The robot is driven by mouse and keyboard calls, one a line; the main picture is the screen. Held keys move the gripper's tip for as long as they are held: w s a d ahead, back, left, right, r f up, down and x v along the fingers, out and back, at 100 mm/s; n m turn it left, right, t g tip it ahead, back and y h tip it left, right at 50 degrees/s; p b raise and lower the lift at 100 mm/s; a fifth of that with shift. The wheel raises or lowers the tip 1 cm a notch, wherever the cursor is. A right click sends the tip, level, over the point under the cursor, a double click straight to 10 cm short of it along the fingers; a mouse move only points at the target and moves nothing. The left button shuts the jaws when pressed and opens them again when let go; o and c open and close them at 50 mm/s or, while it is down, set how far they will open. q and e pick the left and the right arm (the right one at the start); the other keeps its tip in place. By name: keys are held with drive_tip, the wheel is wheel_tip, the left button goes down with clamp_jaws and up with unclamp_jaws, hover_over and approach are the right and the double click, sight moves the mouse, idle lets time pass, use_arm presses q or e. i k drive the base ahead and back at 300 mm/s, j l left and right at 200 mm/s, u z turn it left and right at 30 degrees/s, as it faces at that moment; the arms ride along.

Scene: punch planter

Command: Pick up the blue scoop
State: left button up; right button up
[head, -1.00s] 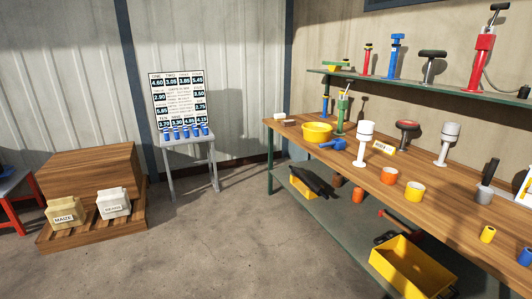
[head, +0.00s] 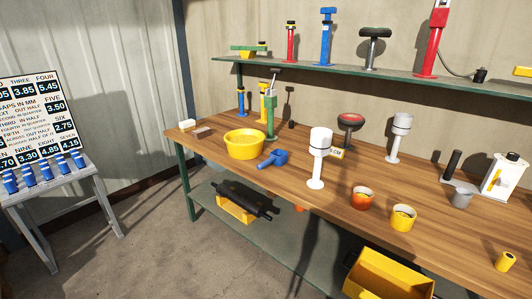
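The blue scoop (head: 273,158) lies on the wooden workbench (head: 240,174) near its front edge. It sits just right of and in front of a yellow bowl (head: 244,145), with a small gap that is hard to judge. A white pedestal cup (head: 319,150) stands to its right. Neither of my grippers is in view.
A green pump-like tool (head: 270,112) stands behind the scoop. An orange cup (head: 362,198) and a yellow cup (head: 403,217) stand farther right. The lower shelf (head: 290,238) holds a dark tool and yellow bins. Floor is clear at front left.

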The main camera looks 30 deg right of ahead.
sight(271, 162)
drive_tip(key=i+z, duration=0.35)
drive_tip(key=i+j+z, duration=0.7)
drive_tip(key=i, duration=0.15)
drive_tip(key=l, duration=0.1)
